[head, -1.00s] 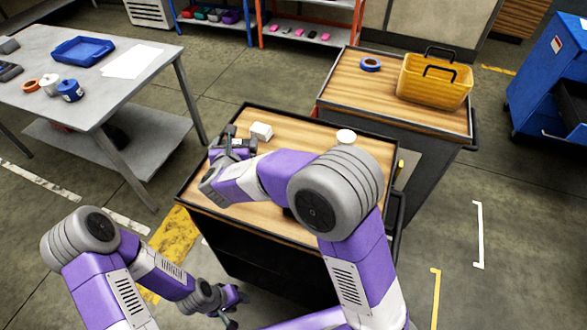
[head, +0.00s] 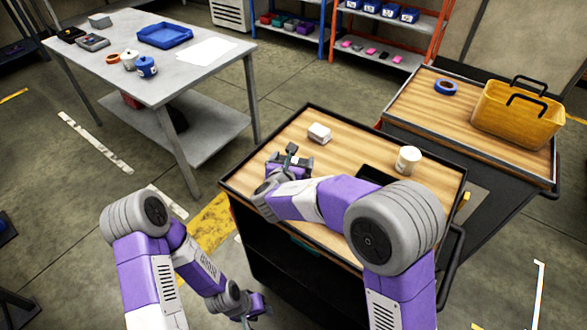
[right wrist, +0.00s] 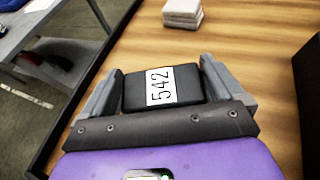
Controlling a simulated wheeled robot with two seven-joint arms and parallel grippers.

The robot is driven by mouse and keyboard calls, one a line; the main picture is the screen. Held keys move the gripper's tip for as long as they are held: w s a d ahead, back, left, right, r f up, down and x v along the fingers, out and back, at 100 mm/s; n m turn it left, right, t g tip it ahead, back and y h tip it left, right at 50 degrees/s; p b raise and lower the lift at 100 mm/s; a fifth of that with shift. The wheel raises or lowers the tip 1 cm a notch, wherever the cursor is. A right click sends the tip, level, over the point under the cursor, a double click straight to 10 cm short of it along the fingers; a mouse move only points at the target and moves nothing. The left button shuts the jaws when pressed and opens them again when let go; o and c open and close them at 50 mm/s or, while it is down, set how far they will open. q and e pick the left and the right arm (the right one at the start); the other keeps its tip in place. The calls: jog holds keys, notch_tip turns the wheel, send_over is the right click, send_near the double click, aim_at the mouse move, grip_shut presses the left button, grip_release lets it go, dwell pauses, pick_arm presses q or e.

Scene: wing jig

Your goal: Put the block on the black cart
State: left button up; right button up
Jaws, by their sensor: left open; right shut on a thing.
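In the head view this gripper (head: 289,164) is over the left part of the wooden top of the near black cart (head: 345,140). The block is small and dark there (head: 291,149). I cannot tell whether it touches the top. My left gripper (head: 257,309) is open and empty, low in front of the cart.
A white stack (head: 319,133), a white mug (head: 408,160) and a dark item (head: 375,175) are on the near cart. A second dark cart (head: 410,97) holds blue tape (head: 446,87) and a yellow toolbox (head: 517,114). A grey table (head: 200,85) stands at the left.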

notch_tip(320, 180, down, 2)
jog(key=shift+r, duration=0.1)
jog(key=shift+f+b, duration=0.2)
jog(key=shift+b, duration=0.2)
jog(key=o, duration=1.1)
jog(key=shift+r, duration=0.1)
